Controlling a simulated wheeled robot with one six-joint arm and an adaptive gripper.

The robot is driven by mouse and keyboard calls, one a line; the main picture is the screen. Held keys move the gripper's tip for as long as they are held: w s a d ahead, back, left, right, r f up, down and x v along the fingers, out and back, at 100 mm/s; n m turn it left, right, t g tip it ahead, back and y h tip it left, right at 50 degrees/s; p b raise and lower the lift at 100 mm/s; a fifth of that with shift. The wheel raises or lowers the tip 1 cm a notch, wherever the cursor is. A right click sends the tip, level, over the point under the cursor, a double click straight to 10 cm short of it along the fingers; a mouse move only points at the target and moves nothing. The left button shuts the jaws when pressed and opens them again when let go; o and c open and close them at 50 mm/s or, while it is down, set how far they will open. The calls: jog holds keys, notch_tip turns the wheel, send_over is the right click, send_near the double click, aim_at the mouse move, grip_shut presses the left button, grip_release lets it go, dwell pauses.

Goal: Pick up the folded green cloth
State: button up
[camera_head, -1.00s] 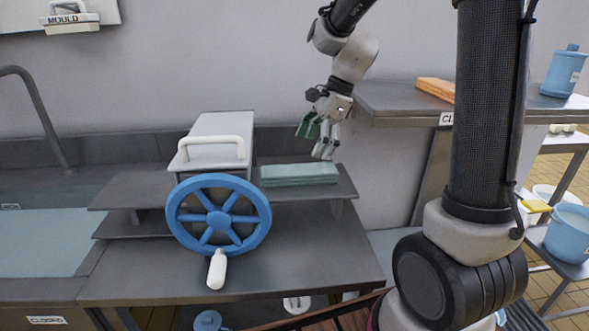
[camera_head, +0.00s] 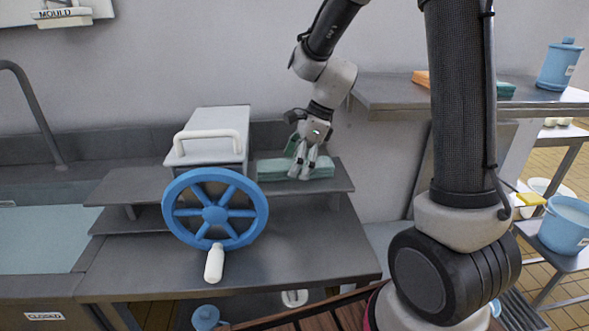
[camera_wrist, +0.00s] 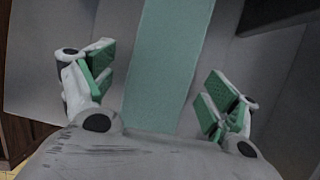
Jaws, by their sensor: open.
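The folded green cloth (camera_head: 272,168) lies flat on the small raised shelf to the right of the blue wheel in the head view. In the wrist view the cloth (camera_wrist: 165,55) is a pale green strip running between the fingers. My gripper (camera_head: 303,175) is open and points down at the cloth. In the wrist view my gripper (camera_wrist: 155,95) has its green-padded fingers apart, one on each side of the strip. I cannot tell whether the fingertips touch the cloth or the shelf. My fingers hide part of the cloth in the head view.
A grey box with a white handle (camera_head: 208,137) and a blue handwheel (camera_head: 214,210) stand left of the cloth. A higher shelf (camera_head: 390,98) at the right holds an orange cloth (camera_head: 421,78) and a blue canister (camera_head: 560,65). The lower bench front (camera_head: 310,250) is clear.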

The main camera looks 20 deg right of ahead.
jog(key=c, duration=1.4)
jog(key=shift+r, duration=0.1)
